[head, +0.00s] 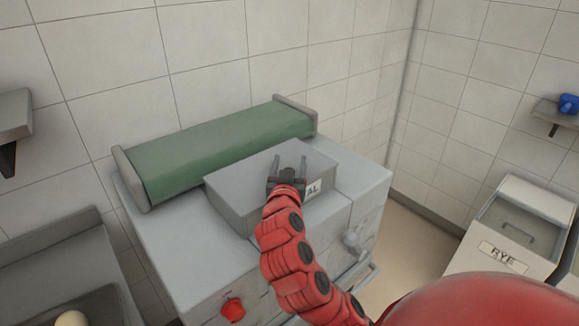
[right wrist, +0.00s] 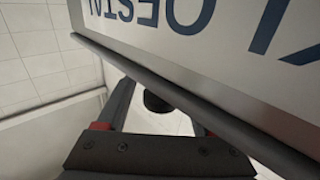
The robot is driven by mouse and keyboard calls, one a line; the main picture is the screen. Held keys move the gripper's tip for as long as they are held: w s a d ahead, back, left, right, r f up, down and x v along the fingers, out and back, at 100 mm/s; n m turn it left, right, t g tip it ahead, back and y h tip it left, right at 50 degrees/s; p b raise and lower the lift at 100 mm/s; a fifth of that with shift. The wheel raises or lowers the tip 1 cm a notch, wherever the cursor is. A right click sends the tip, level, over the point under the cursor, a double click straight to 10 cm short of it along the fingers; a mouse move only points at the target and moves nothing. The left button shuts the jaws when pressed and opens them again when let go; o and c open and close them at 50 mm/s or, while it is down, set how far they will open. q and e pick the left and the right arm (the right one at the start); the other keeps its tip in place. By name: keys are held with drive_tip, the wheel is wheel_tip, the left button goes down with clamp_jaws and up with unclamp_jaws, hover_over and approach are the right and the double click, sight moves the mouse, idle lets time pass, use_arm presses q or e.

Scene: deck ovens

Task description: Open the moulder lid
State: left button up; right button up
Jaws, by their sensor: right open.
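The moulder (head: 160,235) is a grey boxy machine with a green belt (head: 220,150) along its back. Its lid (head: 228,202) looks like a grey box shape on top, lying flat, with a white label (head: 314,187) reading "AL" in part. My right gripper (head: 290,162) is open, its fingers over the lid's top; I cannot tell whether they touch it. In the right wrist view, a pale panel with blue letters (right wrist: 215,25) and a dark edge bar (right wrist: 180,95) lies close to the open fingers. Nothing is seen gripped. My left gripper is not in view.
A red knob (head: 232,309) and a grey handle (head: 352,240) are on the moulder's front. A bin labelled "RYE" (head: 503,257) stands at right. A tiled wall (head: 210,40) is close behind the moulder. Open floor (head: 412,225) shows between moulder and bin.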

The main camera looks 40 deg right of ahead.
clamp_jaws()
idle(1.4)
